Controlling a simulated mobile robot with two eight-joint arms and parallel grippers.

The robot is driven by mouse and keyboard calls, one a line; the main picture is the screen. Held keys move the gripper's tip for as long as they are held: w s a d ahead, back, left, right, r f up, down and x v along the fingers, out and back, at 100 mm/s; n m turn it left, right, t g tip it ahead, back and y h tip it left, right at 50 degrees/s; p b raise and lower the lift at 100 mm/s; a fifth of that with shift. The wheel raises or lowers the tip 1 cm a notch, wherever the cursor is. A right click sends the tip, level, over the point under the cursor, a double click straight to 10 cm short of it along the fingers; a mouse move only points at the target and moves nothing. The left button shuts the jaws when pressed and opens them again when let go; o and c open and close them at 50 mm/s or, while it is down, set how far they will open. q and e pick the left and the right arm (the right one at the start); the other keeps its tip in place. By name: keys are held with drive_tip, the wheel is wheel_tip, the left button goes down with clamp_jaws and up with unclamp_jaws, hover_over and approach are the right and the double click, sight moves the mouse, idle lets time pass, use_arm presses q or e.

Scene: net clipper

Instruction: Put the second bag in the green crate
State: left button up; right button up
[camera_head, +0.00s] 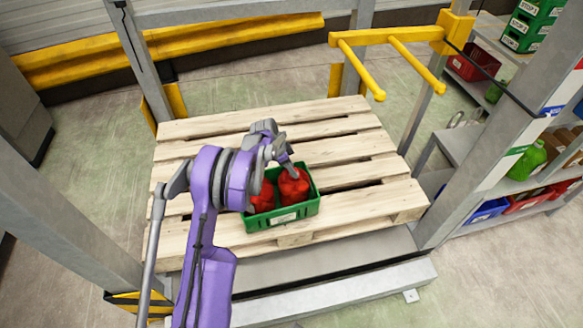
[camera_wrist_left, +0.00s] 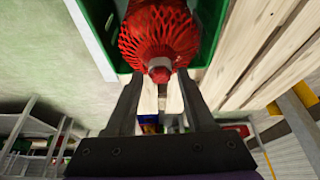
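A green crate (camera_head: 284,216) with a white label stands near the front edge of a wooden pallet. Two red bags are in it: the right one (camera_head: 294,188) and the left one (camera_head: 264,197), which my arm partly covers. My left gripper (camera_head: 292,169) is at the top of the right bag. In the left wrist view, the fingers of my left gripper (camera_wrist_left: 160,78) are apart. A red net bag (camera_wrist_left: 160,32) lies beyond them, inside the green crate (camera_wrist_left: 208,40). Its narrow end sits between the fingertips with gaps on both sides. My right gripper is out of view.
The wooden pallet (camera_head: 345,145) has bare boards behind and right of the crate. Grey posts (camera_head: 480,150) flank it. Yellow prongs (camera_head: 390,50) stick out at the back right. A shelf (camera_head: 530,180) with bins and green bottles stands at the right.

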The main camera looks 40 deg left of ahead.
use_arm(q)
drive_tip(key=shift+o, duration=0.8)
drive_tip(key=shift+r, duration=0.25)
drive_tip(key=p+v, duration=0.2)
drive_tip(key=v, duration=1)
drive_tip(key=s+d+r+n, duration=0.25)
drive_tip(key=d+r, duration=0.25)
drive_tip(key=d, duration=0.6)
drive_tip(key=s+d+n+y, duration=0.1)
drive_tip(key=s+d+n, duration=0.1)
drive_tip(key=s+d, duration=0.7)
drive_tip(key=s+d+n+t+y, duration=0.1)
drive_tip(key=s+d+n, duration=0.1)
drive_tip(key=s+d, duration=0.7)
drive_tip(key=s, duration=0.5)
drive_tip(key=shift+s+d, duration=0.35)
